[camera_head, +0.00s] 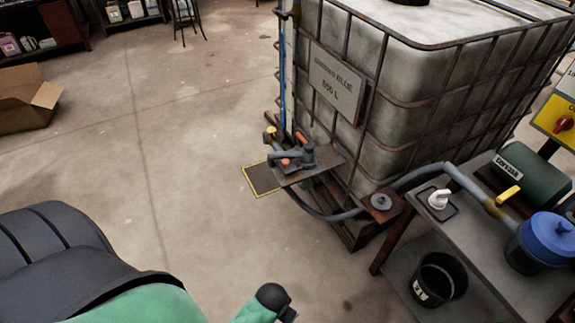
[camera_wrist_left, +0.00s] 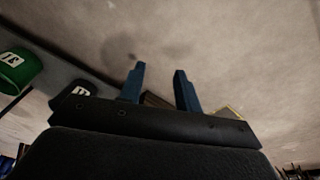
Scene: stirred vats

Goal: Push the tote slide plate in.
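The tote (camera_head: 400,90) is a large whitish tank in a dark metal cage, with a sign ending in "BLUE 800 L". A flat brownish plate (camera_head: 322,160) sticks out low at its front left corner, carrying grey valve parts with orange pieces (camera_head: 306,155). I cannot tell for sure that this is the slide plate, or how far out it is. My left arm (camera_head: 150,303) enters at the lower left of the head view; its fingers are not visible there. In the left wrist view my left gripper (camera_wrist_left: 160,88) is open, blue fingers apart, with nothing held between them. My right gripper is not in view.
A grey hose (camera_head: 405,180) runs from the tote to a grey bench (camera_head: 455,235) at the right. A black bucket (camera_head: 438,278) is under the bench's front. A yellow-edged dark mat (camera_head: 260,179) lies on the floor. The floor at left of the tote is mostly clear.

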